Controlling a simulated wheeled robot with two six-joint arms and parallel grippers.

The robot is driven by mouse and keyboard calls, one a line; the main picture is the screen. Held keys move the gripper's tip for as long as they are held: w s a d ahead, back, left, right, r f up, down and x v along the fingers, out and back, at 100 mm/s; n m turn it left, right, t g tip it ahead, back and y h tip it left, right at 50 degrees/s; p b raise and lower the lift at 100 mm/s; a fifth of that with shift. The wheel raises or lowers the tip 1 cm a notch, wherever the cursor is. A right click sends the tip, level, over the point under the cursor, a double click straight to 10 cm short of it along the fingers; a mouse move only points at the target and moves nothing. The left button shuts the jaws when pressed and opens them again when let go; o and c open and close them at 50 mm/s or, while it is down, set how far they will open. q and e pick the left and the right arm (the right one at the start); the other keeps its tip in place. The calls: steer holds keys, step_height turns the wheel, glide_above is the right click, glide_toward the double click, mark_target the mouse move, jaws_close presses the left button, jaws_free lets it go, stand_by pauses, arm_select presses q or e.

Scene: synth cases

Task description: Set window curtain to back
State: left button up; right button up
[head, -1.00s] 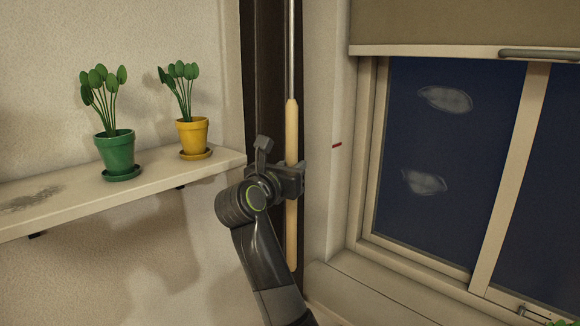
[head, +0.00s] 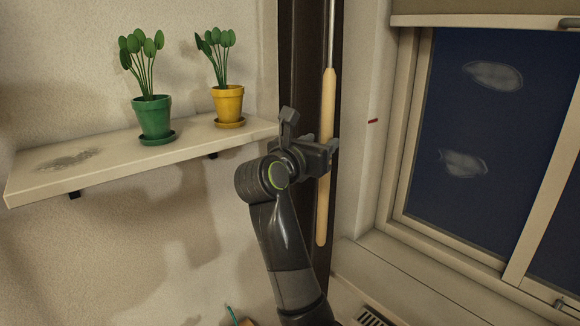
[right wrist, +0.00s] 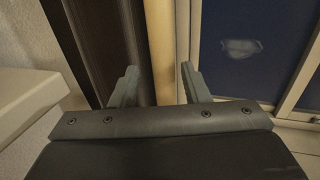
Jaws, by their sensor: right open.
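The beige window curtain, a roller blind (head: 480,9), hangs at the top right of the head view, with a pale bottom bar. A thin metal rod with a pale wooden handle (head: 327,95) hangs upright left of the window. The wooden handle also shows in the right wrist view (right wrist: 160,45). My right gripper (head: 320,158) is at the middle of the handle in the head view. In the right wrist view its fingers are apart, one on each side of the handle (right wrist: 158,88). I cannot tell whether they touch it. My left gripper is not in view.
A wall shelf (head: 90,172) at left holds a green pot (head: 153,118) and a yellow pot (head: 228,104) with plants, close to my right arm. A dark vertical strip (head: 300,60) stands behind the rod. The window sill (head: 420,275) lies at lower right.

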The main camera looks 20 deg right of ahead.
steer(key=b+v, duration=1.1)
steer(key=v, duration=0.3)
steer(key=shift+b, duration=0.4)
